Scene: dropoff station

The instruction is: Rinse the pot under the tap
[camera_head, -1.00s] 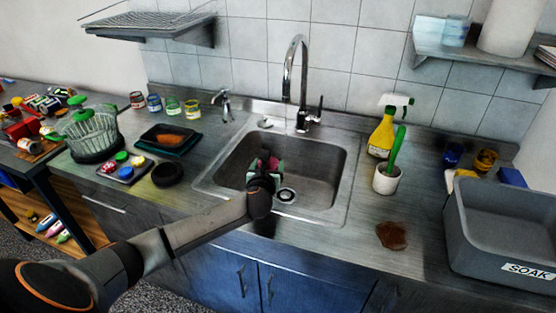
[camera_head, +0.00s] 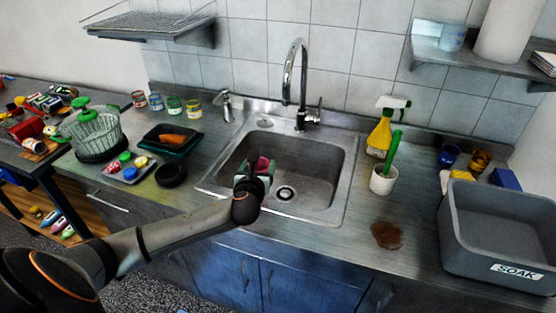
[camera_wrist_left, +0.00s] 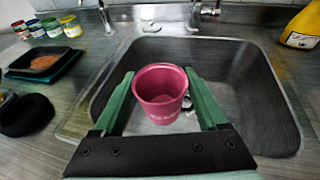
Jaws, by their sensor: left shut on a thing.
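The pot is a small pink-red cup shape, seen from above in the left wrist view (camera_wrist_left: 160,92) and as a small pink patch in the head view (camera_head: 262,166). My left gripper (camera_head: 257,174) has green fingers, one on each side of the pot, and is shut on it. The pot is upright, with its open top showing, over the front left part of the sink basin (camera_head: 318,168). The chrome tap (camera_head: 303,75) stands behind the basin, its spout apart from the pot. No water stream shows. My right gripper is out of view.
A soap dispenser (camera_head: 227,106) stands left of the tap. To the right are a yellow spray bottle (camera_head: 380,132), a white cup with a green-handled brush (camera_head: 383,180), a brown patch (camera_head: 387,235) and a grey SOAK tub (camera_head: 480,245). A black round dish (camera_head: 171,175) lies left of the sink.

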